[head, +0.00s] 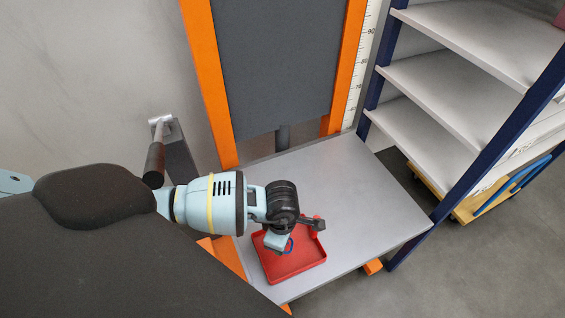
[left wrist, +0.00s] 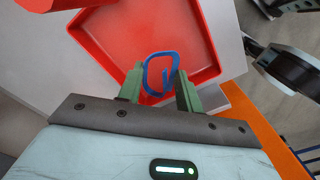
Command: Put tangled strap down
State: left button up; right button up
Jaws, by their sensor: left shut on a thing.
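The tangled strap (left wrist: 161,74) is a small blue loop, seen between the green fingertips of my left gripper (left wrist: 160,88) in the left wrist view. My left gripper (head: 284,246) is shut on it and points down over a red tray (head: 290,276). In the head view only a bit of the blue strap (head: 290,245) shows beside the gripper. The tray also fills the upper part of the left wrist view (left wrist: 92,62). I cannot tell whether the strap touches the tray floor. My right gripper is not in view.
The tray sits on a grey platform (head: 365,205) with orange uprights (head: 210,80) behind it. The platform's right side is clear. A shelf rack (head: 430,80) with dark blue posts stands at the right. A red round object (left wrist: 45,4) shows by the tray.

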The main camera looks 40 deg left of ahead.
pick_arm(q)
jog(key=shift+f, duration=1.9)
jog(key=shift+b, duration=0.3)
jog(key=shift+f, duration=0.2)
jog(key=o, duration=1)
jog(key=shift+c, duration=0.2)
jog(key=shift+r, duration=0.15)
jog(key=shift+r+p, duration=0.6)
jog(key=shift+r, duration=3.25)
